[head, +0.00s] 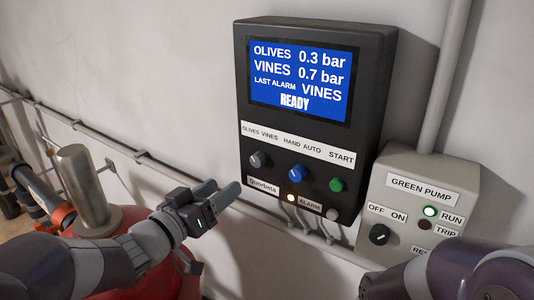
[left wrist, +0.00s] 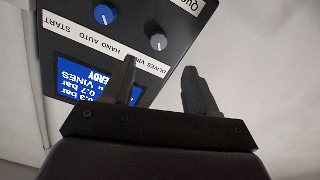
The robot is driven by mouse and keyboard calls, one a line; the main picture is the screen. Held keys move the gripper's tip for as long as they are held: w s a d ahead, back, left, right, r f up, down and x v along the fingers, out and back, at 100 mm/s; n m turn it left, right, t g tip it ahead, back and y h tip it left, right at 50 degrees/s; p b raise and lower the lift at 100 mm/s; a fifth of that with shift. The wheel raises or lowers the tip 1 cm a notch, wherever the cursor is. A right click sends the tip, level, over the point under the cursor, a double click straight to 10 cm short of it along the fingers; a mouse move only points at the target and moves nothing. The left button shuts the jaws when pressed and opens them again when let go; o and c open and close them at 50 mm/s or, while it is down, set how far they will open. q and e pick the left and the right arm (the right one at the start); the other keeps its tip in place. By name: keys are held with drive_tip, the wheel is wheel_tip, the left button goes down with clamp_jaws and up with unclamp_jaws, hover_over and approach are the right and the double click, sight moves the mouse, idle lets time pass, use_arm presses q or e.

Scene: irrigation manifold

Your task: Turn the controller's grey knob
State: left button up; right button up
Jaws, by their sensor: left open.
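The black controller (head: 316,122) is fixed to the wall, with a blue screen reading OLIVES 0.3 bar, VINES 0.7 bar, LAST ALARM VINES, READY. Its grey knob (head: 258,160) sits at the left of the control row, under the OLIVES VINES label. My left gripper (head: 220,189) is open and empty, below and left of the grey knob, apart from it. The left wrist view shows the panel upside down, with the grey knob (left wrist: 158,42) beyond the two fingertips (left wrist: 160,68), roughly between them. My right gripper is out of view; only part of that arm shows at lower right.
A blue knob (head: 295,173) and a green START button (head: 336,185) sit right of the grey knob. An amber alarm lamp (head: 291,198) glows below. A green pump box (head: 420,205) is at right. A red vessel (head: 125,225) stands below my left arm.

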sight(255, 162)
use_arm(q)
drive_tip(key=p+x, duration=0.1)
drive_tip(key=x, duration=0.2)
drive_tip(key=p+x, duration=0.2)
drive_tip(key=x, duration=0.2)
drive_tip(key=p+x, duration=0.1)
drive_tip(key=x, duration=0.3)
drive_tip(key=shift+r, duration=0.25)
drive_tip(key=shift+p, duration=0.3)
drive_tip(key=shift+s+a+r, duration=0.1)
drive_tip(key=shift+s+a, duration=0.05)
drive_tip(key=shift+s, duration=0.1)
drive_tip(key=shift+w, duration=0.15)
drive_tip(key=c, duration=1.1)
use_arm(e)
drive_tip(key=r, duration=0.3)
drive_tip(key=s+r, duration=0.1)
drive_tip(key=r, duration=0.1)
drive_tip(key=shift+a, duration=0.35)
